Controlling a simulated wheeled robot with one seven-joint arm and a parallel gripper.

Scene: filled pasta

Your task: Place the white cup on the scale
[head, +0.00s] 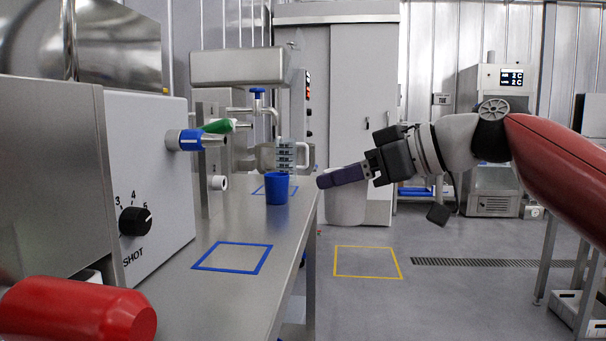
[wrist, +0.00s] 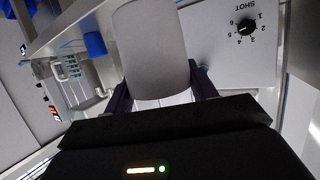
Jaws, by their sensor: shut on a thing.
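The white cup (head: 346,207) hangs at the fingers of my gripper (head: 322,181), right of the metal counter's edge and above the floor. It looks roughly upright in the head view, its upper part hidden behind the dark fingers. In the wrist view the cup (wrist: 155,48) fills the space between the two fingers of my gripper (wrist: 162,93), which is shut on it. I cannot make out a scale in either view.
The metal counter (head: 225,285) bears a blue cup (head: 277,189) and a blue square outline (head: 232,257). A grey machine with a dial (head: 136,221) stands at left, with a red cylinder (head: 80,308) in front. A yellow square (head: 367,262) marks open floor.

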